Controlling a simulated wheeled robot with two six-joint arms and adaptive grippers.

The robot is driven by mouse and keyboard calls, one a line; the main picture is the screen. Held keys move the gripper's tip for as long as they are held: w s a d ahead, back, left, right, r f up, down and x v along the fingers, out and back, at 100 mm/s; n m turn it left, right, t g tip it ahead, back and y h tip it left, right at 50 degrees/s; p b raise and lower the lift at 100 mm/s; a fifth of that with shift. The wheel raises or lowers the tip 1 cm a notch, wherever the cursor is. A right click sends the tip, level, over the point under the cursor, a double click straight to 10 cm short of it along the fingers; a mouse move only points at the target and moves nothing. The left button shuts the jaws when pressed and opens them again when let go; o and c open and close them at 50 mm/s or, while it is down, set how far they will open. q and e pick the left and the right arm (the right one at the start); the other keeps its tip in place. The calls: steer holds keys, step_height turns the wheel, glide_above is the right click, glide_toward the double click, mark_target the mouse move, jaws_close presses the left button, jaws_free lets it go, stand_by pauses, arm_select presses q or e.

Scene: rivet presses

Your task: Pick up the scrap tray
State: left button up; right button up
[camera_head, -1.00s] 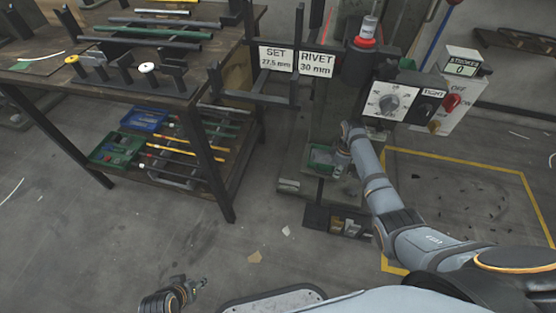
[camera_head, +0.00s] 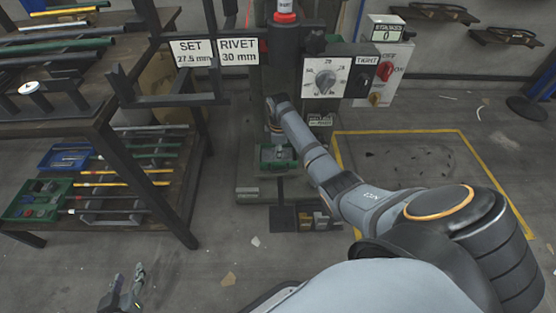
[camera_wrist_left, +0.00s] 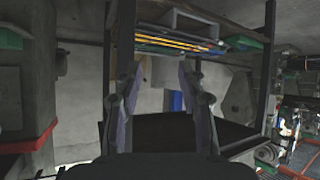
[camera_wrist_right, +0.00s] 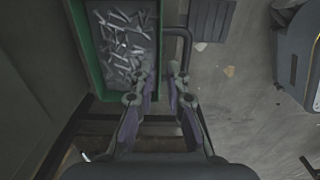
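The scrap tray is a green tray (camera_wrist_right: 88,40) filled with small grey metal scraps, with a dark bar handle (camera_wrist_right: 186,45) on its side. In the head view the tray (camera_head: 264,164) sits low at the foot of the press, partly hidden by my right arm and gripper. My right gripper (camera_wrist_right: 162,76) is open, its fingertips close beside the tray and near the handle's lower end. I cannot tell whether they touch. My left gripper (camera_head: 130,279) is open and empty at the lower left, away from the tray; its parted fingers show in the left wrist view (camera_wrist_left: 158,72).
The press control box (camera_head: 335,77) with a dial stands above the tray. A workbench (camera_head: 60,118) with rods and bins is at the left. Yellow-marked floor (camera_head: 410,165) at the right is mostly clear.

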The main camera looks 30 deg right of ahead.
mark_target(279, 164)
arm_select(q)
steer(key=w+r, duration=0.1)
steer(key=w+r+t, duration=0.1)
steer(key=r, duration=0.1)
steer(key=w+r+t, duration=0.1)
steer(key=r, duration=0.1)
steer(key=shift+w+a, duration=0.1)
steer(key=shift+a, duration=0.1)
arm_select(e)
steer(key=shift+f, duration=0.7)
step_height(279, 164, down, 3)
steer(key=shift+r+b, duration=0.2)
steer(key=shift+b, duration=0.7)
step_height(279, 164, down, 2)
steer(key=shift+f+b, duration=0.25)
steer(key=shift+b, duration=0.4)
jaws_close()
arm_select(q)
step_height(279, 164, up, 24)
steer(key=m+t, duration=0.1)
steer(key=t, duration=1)
steer(key=shift+w+t+h, duration=0.25)
steer(key=shift+t+h, duration=0.05)
steer(key=shift+t, duration=0.1)
steer(key=shift+a+f, duration=0.1)
steer(key=shift+f, duration=0.05)
